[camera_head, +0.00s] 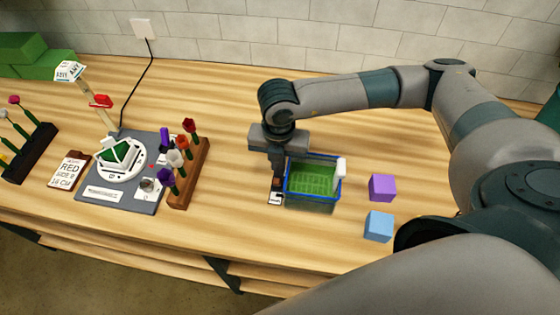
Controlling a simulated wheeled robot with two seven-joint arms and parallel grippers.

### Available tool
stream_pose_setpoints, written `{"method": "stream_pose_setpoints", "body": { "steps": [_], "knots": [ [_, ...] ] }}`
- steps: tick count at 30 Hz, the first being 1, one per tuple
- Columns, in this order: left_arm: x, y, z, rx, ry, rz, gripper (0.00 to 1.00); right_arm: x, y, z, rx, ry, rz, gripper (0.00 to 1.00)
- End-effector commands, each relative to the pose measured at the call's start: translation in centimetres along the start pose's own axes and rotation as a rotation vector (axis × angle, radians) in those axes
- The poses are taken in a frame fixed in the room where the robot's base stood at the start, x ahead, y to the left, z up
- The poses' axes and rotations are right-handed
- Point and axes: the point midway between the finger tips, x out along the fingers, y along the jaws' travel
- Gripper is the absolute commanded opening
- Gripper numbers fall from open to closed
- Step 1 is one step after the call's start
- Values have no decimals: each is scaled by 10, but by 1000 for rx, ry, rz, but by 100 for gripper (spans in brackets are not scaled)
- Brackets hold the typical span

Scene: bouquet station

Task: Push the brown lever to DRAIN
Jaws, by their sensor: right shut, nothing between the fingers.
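The brown lever (279,184) shows only as a small brown patch at the left side of a blue-rimmed basin (340,189) with a green inside. A small white label (275,199) lies just in front of it; its writing is too small to read. My right gripper (277,176) points down beside the basin's left wall, with its shut, empty fingers at the lever. The fingers hide much of the lever, so I cannot tell its setting or whether they touch it. My left gripper is not in view.
A purple cube (382,187) and a light blue cube (378,226) stand right of the basin. A wooden flower rack (190,180) and a grey board (125,202) stand to the left. The table behind the grey board and rack is mostly clear.

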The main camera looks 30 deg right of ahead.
Motion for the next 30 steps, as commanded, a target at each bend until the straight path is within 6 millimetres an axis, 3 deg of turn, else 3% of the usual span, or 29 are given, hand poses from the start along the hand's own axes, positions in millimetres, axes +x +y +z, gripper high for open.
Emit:
{"method": "stream_pose_setpoints", "body": {
  "steps": [1, 30],
  "knots": [
    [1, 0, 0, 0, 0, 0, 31, 7, -1, -20, -23, 44, -7, 0],
    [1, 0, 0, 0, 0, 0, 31, -2, -1, -12, -23, 44, -6, 0]
  ]
}}
